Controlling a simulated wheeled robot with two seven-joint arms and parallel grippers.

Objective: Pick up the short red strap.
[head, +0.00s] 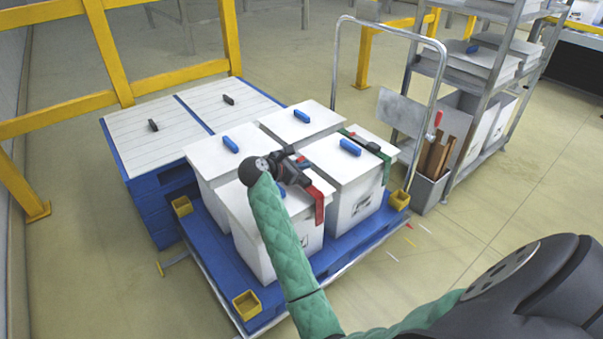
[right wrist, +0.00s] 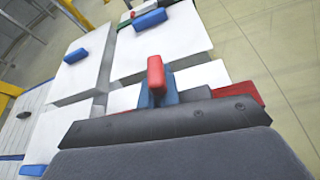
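The short red strap (head: 320,203) lies at the right edge of the front box (head: 265,240) and its end hangs down the box's side. In the right wrist view, red parts (right wrist: 240,92) show just beyond the gripper's dark body, with an upright red piece (right wrist: 156,74) in the middle. My right gripper (head: 300,172) is low over the front box's lid, right at the strap. Its fingers are mostly hidden, and I cannot tell whether they hold the strap. My left gripper is not in view.
Several white lidded boxes with blue handles stand on a blue pallet (head: 205,265) with yellow corner cups. A metal hoop handle (head: 440,90), a grey bin (head: 430,188) and a shelf (head: 490,95) stand at right.

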